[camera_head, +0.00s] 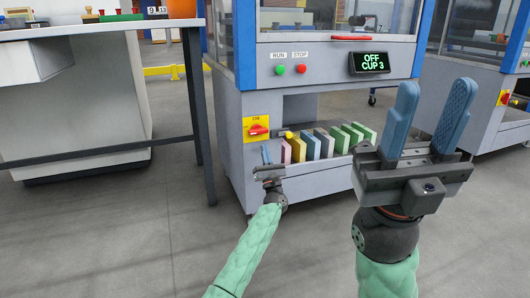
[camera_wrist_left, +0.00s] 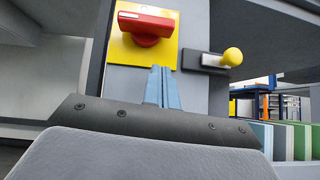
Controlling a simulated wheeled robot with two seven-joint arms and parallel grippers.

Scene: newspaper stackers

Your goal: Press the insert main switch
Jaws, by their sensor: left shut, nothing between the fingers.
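The main switch is a red rotary knob (camera_head: 258,130) on a yellow plate (camera_head: 250,121), on the front left post of the grey machine. In the left wrist view the red knob (camera_wrist_left: 146,22) and yellow plate (camera_wrist_left: 125,45) are at the top. My left gripper (camera_head: 266,150) is shut and empty, just below the knob. In the left wrist view its blue fingertips (camera_wrist_left: 162,70) overlap the plate's lower edge below the knob; I cannot tell if they touch it. My right gripper (camera_head: 436,87) is open and empty in front of the machine's right side.
A lever with a yellow ball (camera_head: 290,135) sits right of the switch, also in the left wrist view (camera_wrist_left: 232,57). Several coloured blocks (camera_head: 330,142) stand in the machine's opening. Above are RUN and STOP buttons (camera_head: 290,69) and a display reading "OFF CUP 3" (camera_head: 370,62). A table (camera_head: 90,30) stands left.

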